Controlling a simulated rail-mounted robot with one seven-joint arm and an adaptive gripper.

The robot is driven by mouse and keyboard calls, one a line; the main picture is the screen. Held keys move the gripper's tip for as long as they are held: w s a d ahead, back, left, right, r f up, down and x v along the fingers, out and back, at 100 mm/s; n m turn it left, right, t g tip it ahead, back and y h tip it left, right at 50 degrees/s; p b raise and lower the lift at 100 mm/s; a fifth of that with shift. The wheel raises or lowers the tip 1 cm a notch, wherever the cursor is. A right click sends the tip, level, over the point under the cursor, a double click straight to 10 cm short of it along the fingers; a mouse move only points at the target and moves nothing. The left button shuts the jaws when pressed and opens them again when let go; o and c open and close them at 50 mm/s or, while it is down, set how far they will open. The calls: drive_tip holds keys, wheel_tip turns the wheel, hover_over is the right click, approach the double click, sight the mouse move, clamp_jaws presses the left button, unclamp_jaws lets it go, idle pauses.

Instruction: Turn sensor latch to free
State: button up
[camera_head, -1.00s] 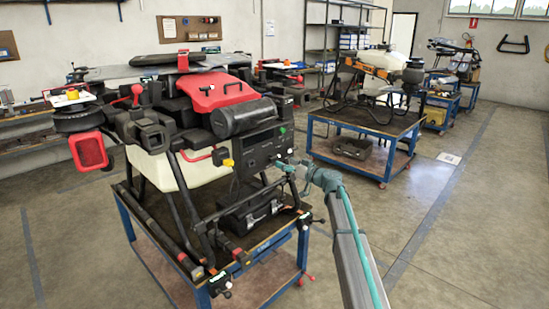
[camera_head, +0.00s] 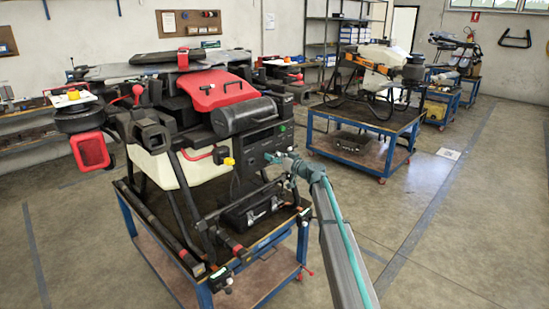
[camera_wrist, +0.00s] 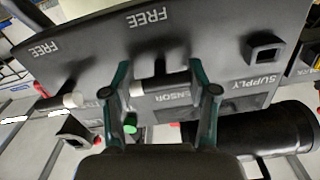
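The black control panel (camera_head: 258,150) stands on the drone's front right side. In the wrist view the panel (camera_wrist: 85,42) appears upside down, with FREE, SENSOR and SUPPLY lettering. The sensor latch (camera_wrist: 160,85) is a dark bar with a pale end, lying crosswise over the partly covered SENSOR label. A FREE mark is above it in the picture. My gripper (camera_wrist: 160,75) is open, one teal finger on each side of the bar; I cannot tell whether they touch it. In the head view my gripper (camera_head: 280,158) is at the panel's right part.
Another latch with a pale tip (camera_wrist: 72,100) is left of my gripper in the wrist view. A dark square socket (camera_wrist: 264,48) and a black cylinder (camera_wrist: 265,130) are to the right. The drone stands on a blue-framed cart (camera_head: 262,245).

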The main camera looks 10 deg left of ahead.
drive_tip(key=c, duration=0.3)
drive_tip(key=shift+f+b, duration=0.1)
drive_tip(key=shift+b, duration=0.35)
drive_tip(key=m+b, duration=0.2)
drive_tip(key=shift+f+b, duration=0.15)
drive_tip(key=shift+b, duration=0.15)
drive_tip(key=m+b, duration=0.2)
drive_tip(key=b, duration=0.1)
drive_tip(key=m+b, duration=0.2)
drive_tip(key=m, duration=0.3)
drive_tip(key=m+b, duration=0.1)
drive_tip(key=m, duration=0.2)
drive_tip(key=shift+r+m, duration=0.3)
drive_tip(key=m, duration=0.5)
drive_tip(key=shift+r, duration=0.1)
drive_tip(key=shift+m, duration=0.3)
